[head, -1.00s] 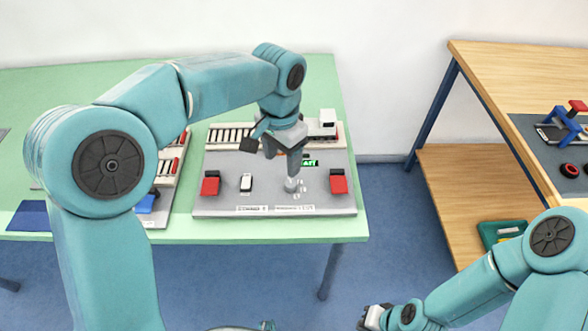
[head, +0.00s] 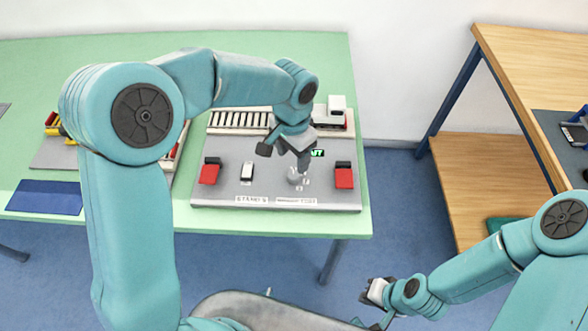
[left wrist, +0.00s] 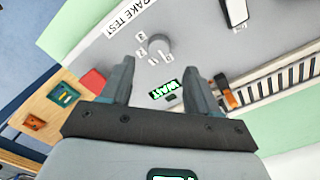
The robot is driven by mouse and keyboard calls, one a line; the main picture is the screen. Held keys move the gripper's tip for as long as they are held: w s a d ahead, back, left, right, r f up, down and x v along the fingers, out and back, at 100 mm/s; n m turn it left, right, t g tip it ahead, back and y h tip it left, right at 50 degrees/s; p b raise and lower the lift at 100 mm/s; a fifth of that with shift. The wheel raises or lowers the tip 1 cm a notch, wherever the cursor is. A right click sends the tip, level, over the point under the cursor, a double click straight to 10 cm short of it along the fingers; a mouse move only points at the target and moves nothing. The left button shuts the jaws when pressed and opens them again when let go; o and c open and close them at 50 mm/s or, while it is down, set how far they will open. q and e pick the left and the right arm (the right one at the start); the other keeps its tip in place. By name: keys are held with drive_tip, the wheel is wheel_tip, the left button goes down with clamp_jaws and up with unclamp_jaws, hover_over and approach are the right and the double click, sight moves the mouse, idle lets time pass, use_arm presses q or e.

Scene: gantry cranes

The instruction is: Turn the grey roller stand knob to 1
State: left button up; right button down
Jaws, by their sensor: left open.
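The grey roller stand knob (head: 293,176) sits on a light grey panel (head: 225,204) on the green table. In the left wrist view the round knob (left wrist: 159,43) has several small white number labels on one side; its setting is too small to read. My left gripper (head: 299,162) is above the panel, close to the knob and partly in front of it in the head view. In the left wrist view its two fingers (left wrist: 157,72) are apart and empty, with the knob showing beyond their tips. My right gripper (head: 376,292) hangs low over the floor, its jaws unclear.
Red switches (head: 343,178) and a white switch (head: 247,171) flank the knob. A green lit display (left wrist: 163,90) is behind it, with a roller track (head: 240,119) at the panel's back. A wooden shelf table (head: 480,180) stands right, across a floor gap.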

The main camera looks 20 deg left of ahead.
sight(293, 174)
use_arm(q)
wheel_tip(293, 174, down, 7)
drive_tip(key=shift+s+f, duration=0.1)
drive_tip(key=shift+d, duration=0.1)
drive_tip(key=c, duration=1)
